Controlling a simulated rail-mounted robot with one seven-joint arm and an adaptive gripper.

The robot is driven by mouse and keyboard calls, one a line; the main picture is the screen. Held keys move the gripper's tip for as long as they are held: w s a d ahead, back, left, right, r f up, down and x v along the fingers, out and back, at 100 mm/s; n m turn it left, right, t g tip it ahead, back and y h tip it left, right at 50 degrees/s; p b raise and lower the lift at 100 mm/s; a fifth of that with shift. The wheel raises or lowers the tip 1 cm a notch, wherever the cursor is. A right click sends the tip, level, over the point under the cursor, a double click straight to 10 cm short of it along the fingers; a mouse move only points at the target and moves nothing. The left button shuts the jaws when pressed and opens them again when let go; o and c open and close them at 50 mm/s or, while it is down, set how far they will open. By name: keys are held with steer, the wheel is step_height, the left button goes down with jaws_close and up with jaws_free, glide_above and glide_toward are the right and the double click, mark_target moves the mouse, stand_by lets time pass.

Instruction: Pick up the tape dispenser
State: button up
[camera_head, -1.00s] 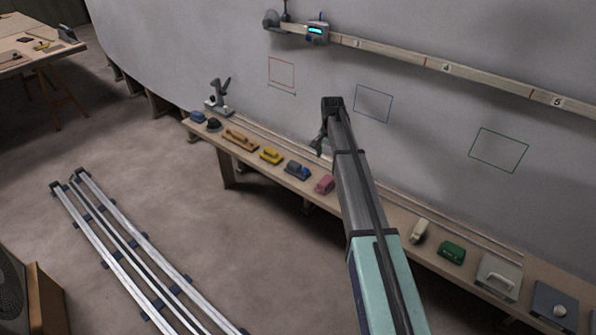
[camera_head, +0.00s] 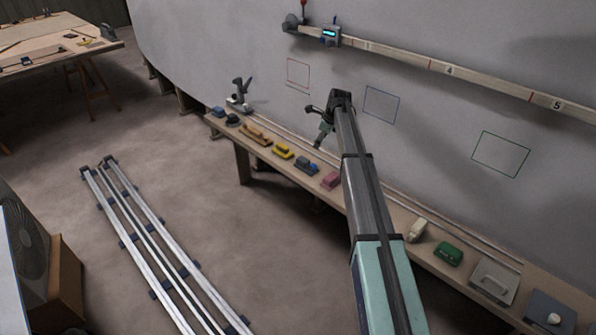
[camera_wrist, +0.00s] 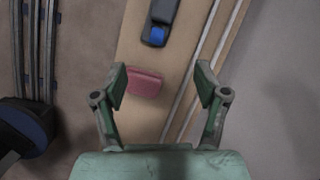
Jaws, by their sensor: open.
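My gripper (camera_head: 320,122) is open and empty above the bench in the head view, in front of the grey hull wall. In the wrist view the two green fingers (camera_wrist: 160,85) are spread, with a pink block (camera_wrist: 145,84) between them in the picture, lower down on the bench. Beyond it lies a dark grey tool with a blue part (camera_wrist: 158,36); in the head view this dark tool (camera_head: 307,165) sits just left of the pink block (camera_head: 330,180). A cream item (camera_head: 417,230) lies farther right, past my arm. I cannot tell for sure which item is the tape dispenser.
A long narrow bench (camera_head: 395,205) runs along the wall. It also bears a yellow tool (camera_head: 283,151), a wooden tool (camera_head: 256,134), a green item (camera_head: 448,253), and a grey plate with a handle (camera_head: 494,280). A measuring rail (camera_head: 450,72) crosses the wall above.

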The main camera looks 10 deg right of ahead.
steer(key=m, duration=0.3)
steer(key=m+p, duration=0.1)
steer(key=p, duration=0.2)
glide_toward(306, 161)
steer(key=x, duration=1)
steer(key=shift+w+f, duration=0.15)
steer(key=c, duration=1.3)
